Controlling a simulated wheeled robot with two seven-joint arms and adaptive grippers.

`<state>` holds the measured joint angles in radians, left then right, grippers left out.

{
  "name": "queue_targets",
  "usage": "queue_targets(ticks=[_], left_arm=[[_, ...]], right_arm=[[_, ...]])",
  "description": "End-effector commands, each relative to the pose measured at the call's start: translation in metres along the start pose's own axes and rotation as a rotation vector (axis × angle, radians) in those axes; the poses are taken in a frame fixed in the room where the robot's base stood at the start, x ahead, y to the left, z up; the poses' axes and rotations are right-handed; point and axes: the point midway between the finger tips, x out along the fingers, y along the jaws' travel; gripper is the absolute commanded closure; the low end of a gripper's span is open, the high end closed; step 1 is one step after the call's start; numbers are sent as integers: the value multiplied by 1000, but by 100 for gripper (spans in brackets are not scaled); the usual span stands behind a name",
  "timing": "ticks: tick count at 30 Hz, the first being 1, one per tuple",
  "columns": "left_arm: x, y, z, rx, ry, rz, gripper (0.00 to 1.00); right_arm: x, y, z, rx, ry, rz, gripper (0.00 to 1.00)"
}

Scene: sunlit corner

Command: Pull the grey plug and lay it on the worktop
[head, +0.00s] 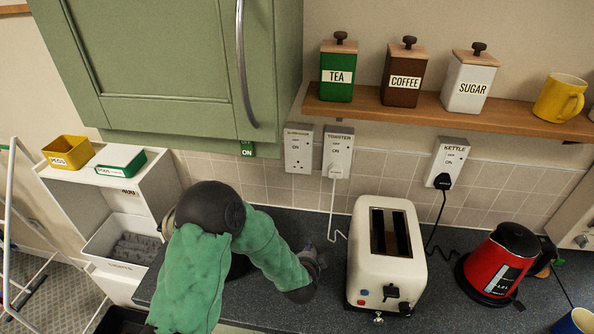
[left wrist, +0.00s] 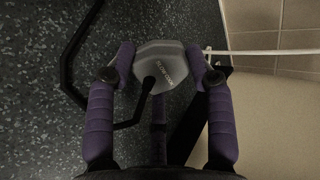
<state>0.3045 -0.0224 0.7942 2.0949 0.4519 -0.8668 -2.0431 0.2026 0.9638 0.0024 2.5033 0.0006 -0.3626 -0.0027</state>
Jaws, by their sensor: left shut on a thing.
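The grey plug (left wrist: 162,66) is between the two purple fingers of my left gripper (left wrist: 161,68), which is shut on it. A black cord runs from the plug over the dark speckled worktop (left wrist: 45,50). The plug is low over the worktop; I cannot tell whether it touches. In the head view my left gripper (head: 314,262) is just left of the toaster, and the plug cannot be made out there. The leftmost wall socket (head: 299,150) has no plug in it; its label is too blurred to read. My right gripper is not in view.
A cream toaster (head: 386,250) and a red kettle (head: 495,262) stand on the worktop. A white cord (head: 332,215) hangs from the TOASTER socket (head: 337,150); a black plug (head: 442,181) sits in the KETTLE socket (head: 448,158). A shelf (head: 450,114) with canisters is above.

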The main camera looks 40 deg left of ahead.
Motion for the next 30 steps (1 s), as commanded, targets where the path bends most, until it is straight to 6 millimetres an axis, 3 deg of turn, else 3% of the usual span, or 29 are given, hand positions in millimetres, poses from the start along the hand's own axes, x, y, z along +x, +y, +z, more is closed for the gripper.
queue_targets(ticks=[8, 9, 11, 23, 30], left_arm=[[0, 0, 0, 0, 0, -1, 100], [0, 0, 0, 0, 0, -1, 38], [0, 0, 0, 0, 0, -1, 21], [-1, 1, 0, 0, 0, 0, 19], [-28, 0, 0, 0, 1, -2, 19]], right_arm=[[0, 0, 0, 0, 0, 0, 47], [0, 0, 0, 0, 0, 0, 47], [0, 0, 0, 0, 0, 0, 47], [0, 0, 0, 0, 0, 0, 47], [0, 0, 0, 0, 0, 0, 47]])
